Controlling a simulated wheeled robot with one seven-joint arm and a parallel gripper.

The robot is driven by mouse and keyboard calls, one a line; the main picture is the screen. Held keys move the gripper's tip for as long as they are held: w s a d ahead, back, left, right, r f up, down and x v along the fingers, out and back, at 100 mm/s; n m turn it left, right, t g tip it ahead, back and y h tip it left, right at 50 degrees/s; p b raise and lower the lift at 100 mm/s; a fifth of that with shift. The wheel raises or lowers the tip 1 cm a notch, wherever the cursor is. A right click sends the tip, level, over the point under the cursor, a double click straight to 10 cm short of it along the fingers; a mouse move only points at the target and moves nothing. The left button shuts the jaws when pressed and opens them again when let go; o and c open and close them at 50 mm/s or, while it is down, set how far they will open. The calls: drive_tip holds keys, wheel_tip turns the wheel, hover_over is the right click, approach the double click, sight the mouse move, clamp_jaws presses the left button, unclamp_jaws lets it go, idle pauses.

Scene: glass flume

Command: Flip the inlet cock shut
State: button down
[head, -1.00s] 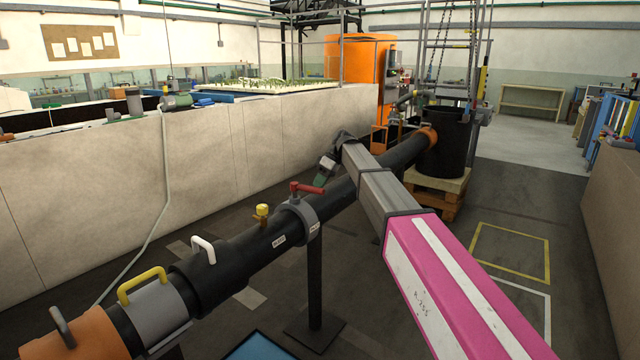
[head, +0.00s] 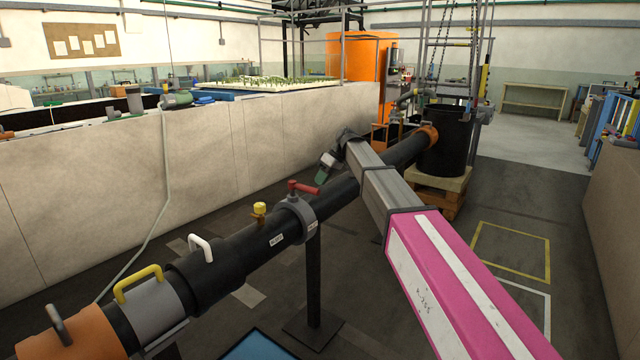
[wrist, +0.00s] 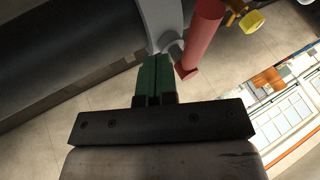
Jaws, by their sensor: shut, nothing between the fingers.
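The inlet cock appears as a red lever (head: 304,187) on a grey collar (head: 301,208) around the black pipe (head: 236,251). Whether the fingers touch anything is unclear.
A small yellow valve (head: 260,209) stands on the pipe, with a white handle (head: 201,247) and a yellow handle (head: 138,282) farther left. A pale wall (head: 180,150) runs behind. A black tank (head: 445,140) stands on a pallet at the pipe's far end. Floor is open at right.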

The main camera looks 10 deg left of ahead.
drive_tip(key=w+v, duration=0.1)
drive_tip(key=v, duration=0.9)
drive_tip(key=s+d+f+m+t+h, duration=0.1)
drive_tip(key=s+d+f+m, duration=0.35)
drive_tip(key=d+f, duration=0.75)
drive_tip(key=s+d+f+m+t+h, duration=0.15)
drive_tip(key=s+d+f+m, duration=0.35)
drive_tip(key=d+f, duration=0.7)
drive_tip(key=s+d+f+m+h, duration=0.3)
drive_tip(key=s+d+f+m, duration=0.1)
drive_tip(key=s+d+f, duration=1.1)
drive_tip(key=s, duration=0.3)
drive_tip(key=shift+m+h, duration=0.35)
